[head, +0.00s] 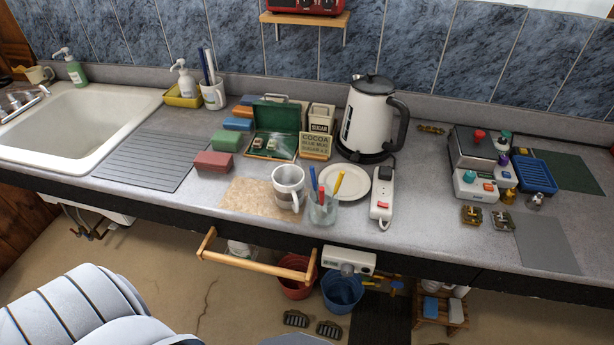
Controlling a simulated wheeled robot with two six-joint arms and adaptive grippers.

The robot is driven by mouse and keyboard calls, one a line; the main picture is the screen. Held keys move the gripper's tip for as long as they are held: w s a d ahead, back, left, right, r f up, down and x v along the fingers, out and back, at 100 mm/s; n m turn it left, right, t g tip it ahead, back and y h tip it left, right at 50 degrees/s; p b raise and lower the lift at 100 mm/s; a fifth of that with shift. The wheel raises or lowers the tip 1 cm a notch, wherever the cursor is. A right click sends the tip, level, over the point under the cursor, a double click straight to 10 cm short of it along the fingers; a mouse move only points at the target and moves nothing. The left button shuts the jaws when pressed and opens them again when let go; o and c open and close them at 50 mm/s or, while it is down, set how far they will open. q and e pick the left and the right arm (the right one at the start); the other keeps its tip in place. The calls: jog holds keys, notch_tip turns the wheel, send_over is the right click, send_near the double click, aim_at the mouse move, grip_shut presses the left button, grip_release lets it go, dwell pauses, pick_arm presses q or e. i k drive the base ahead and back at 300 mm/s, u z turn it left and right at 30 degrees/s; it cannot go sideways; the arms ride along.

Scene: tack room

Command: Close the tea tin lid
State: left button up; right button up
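A green tin (272,146), which I take to be the tea tin, sits on the counter left of the kettle. Its lid (276,116) stands open, raised at the back edge. A few small pale items lie inside the tin's shallow base. A small handle-like bar shows above the lid's top edge. Neither of my grippers is in this view.
A cocoa sign (316,146) and sugar box (321,117) stand close right of the tin. Coloured blocks (226,140) are close on its left. A mug (288,187), pen glass (323,209) and plate (344,182) stand in front. The kettle (372,118) is further right.

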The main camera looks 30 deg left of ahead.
aim_at(269, 116)
jog(key=z, duration=2.6)
jog(key=k, duration=2.3)
jog(key=u, duration=1.35)
jog(key=i, duration=0.55)
jog(key=u, duration=0.25)
